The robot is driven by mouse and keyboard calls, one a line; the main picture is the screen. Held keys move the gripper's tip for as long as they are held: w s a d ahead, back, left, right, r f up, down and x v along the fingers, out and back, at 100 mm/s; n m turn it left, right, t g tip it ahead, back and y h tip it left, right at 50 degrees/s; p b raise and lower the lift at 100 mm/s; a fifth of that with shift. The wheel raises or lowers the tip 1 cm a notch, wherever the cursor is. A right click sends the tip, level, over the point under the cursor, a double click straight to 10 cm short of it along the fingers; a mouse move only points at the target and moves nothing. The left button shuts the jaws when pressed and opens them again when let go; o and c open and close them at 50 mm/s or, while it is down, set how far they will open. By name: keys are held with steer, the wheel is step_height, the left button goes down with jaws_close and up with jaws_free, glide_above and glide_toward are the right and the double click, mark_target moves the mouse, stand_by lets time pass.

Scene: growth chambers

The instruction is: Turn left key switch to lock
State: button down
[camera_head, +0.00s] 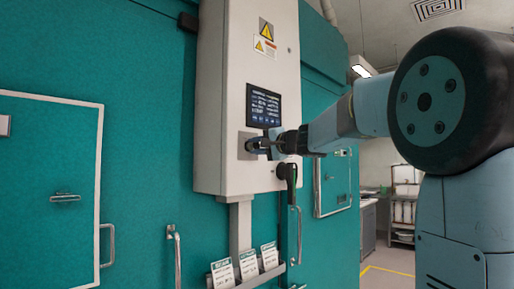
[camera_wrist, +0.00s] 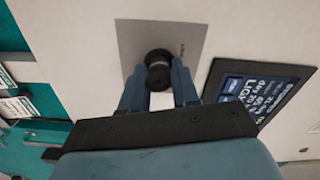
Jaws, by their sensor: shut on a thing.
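The left key switch (camera_wrist: 158,62) is a dark round knob on a grey metal plate (camera_wrist: 190,35), seen in the wrist view at top centre. My gripper (camera_wrist: 158,78) has its two blue-grey fingers on either side of the knob, shut on it. In the head view my gripper (camera_head: 258,146) reaches the switch plate (camera_head: 243,146) on the white control cabinet (camera_head: 222,90), below and left of the screen. The fingers hide most of the switch there. The plate's lettering is too small to read, and I cannot tell which position the switch is in.
A dark display screen (camera_head: 263,106) sits just above my gripper. A black handle (camera_head: 288,180) hangs below it at the cabinet's lower right. Label cards (camera_head: 247,265) stand in a rack under the cabinet. Teal chamber walls (camera_head: 150,130) with door handles surround it.

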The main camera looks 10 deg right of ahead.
steer(key=shift+f+n, duration=0.15)
steer(key=shift+n, duration=0.6)
steer(key=shift+f+n, duration=0.15)
steer(key=shift+n, duration=0.6)
steer(key=c, duration=1.2)
jaws_free()
steer(key=shift+w, duration=0.1)
steer(key=o, duration=0.4)
steer(key=shift+r, duration=0.2)
steer(key=shift+c, duration=0.2)
steer(key=v, duration=1.3)
steer(key=shift+s+d, duration=0.25)
steer(key=shift+s, duration=0.1)
